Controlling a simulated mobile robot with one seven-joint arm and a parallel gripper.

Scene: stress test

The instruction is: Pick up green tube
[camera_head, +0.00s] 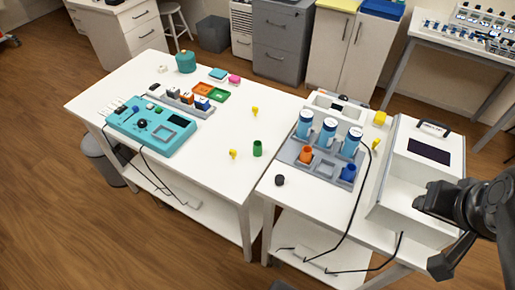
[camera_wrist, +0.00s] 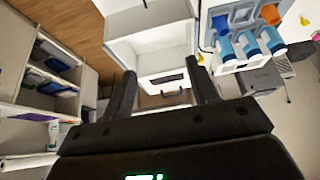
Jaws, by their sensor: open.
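A small green tube (camera_head: 257,148) stands upright on the white table (camera_head: 215,150), near its right end, in the head view. It has a dark open top. I cannot make it out in the wrist view. My gripper (camera_head: 432,228) is at the lower right of the head view, in front of the white box-shaped device (camera_head: 425,150), well apart from the green tube. In the wrist view my gripper (camera_wrist: 166,85) shows two dark fingers spread apart with nothing between them.
A grey rack (camera_head: 290,152) with blue-labelled bottles and orange and blue pieces stands on the right table. A black cap (camera_head: 280,180) lies nearby. Yellow pieces (camera_head: 233,154) stand close to the green tube. A teal device (camera_head: 150,125) is at left. Cables hang off the tables.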

